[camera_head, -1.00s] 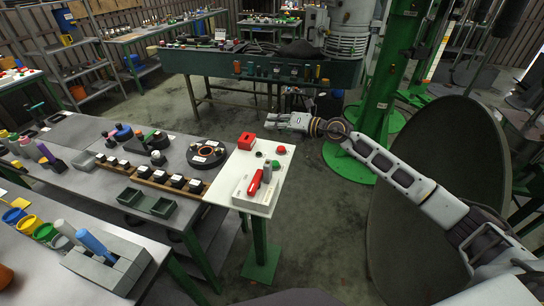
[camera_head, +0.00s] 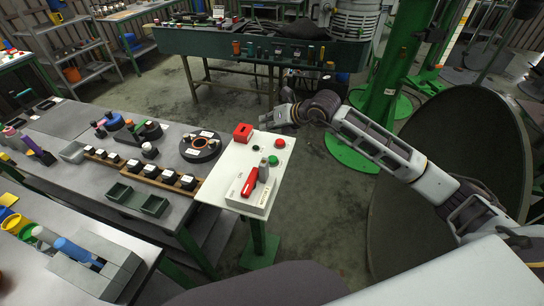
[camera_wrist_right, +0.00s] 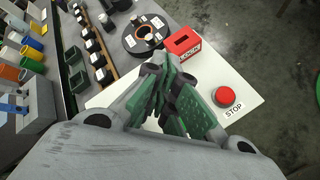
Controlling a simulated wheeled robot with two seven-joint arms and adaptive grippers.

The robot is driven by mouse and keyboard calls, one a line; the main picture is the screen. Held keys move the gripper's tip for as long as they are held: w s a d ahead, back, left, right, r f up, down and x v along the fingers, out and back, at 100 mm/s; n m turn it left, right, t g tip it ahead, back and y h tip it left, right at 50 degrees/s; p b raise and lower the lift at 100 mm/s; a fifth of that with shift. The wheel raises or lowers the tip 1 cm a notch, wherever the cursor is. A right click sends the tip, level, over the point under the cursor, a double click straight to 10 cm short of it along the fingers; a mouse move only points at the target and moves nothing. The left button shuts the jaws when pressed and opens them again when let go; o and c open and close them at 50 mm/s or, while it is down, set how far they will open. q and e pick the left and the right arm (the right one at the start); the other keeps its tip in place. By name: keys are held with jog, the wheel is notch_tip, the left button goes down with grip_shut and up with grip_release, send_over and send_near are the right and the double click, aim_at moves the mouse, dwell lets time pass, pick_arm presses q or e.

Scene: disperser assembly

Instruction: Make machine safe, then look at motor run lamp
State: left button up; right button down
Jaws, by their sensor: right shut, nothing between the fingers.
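The control panel (camera_head: 228,164) is a white slab on a green pedestal, centre. On it are a red lock box (camera_head: 243,131), a black knob (camera_head: 256,148), a red stop button (camera_head: 280,143), a green button (camera_head: 273,160) and a box with a red lever (camera_head: 249,183). A small grey cylinder (camera_head: 264,170) stands beside the lever. I cannot tell which part is the motor run lamp, or whether it is lit. My right gripper (camera_head: 276,118) is shut and empty above the panel's far right. My left gripper is out of view.
The left workbench (camera_head: 95,146) carries a black ring part (camera_head: 200,146), black blocks on a wooden strip and green trays (camera_head: 138,200). A green machine column (camera_head: 384,90) and a large dark disc (camera_head: 455,170) stand right. Floor shows between panel and column.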

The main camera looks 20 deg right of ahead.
jog(key=d+f+m+h, duration=0.1)
jog(key=s+d+f+m+g, duration=0.1)
jog(key=shift+d+f+m+h, duration=0.3)
jog(key=shift+d+m+h, duration=0.05)
jog(key=shift+m+h, duration=0.05)
jog(key=shift+f, duration=0.15)
dwell(0.3)
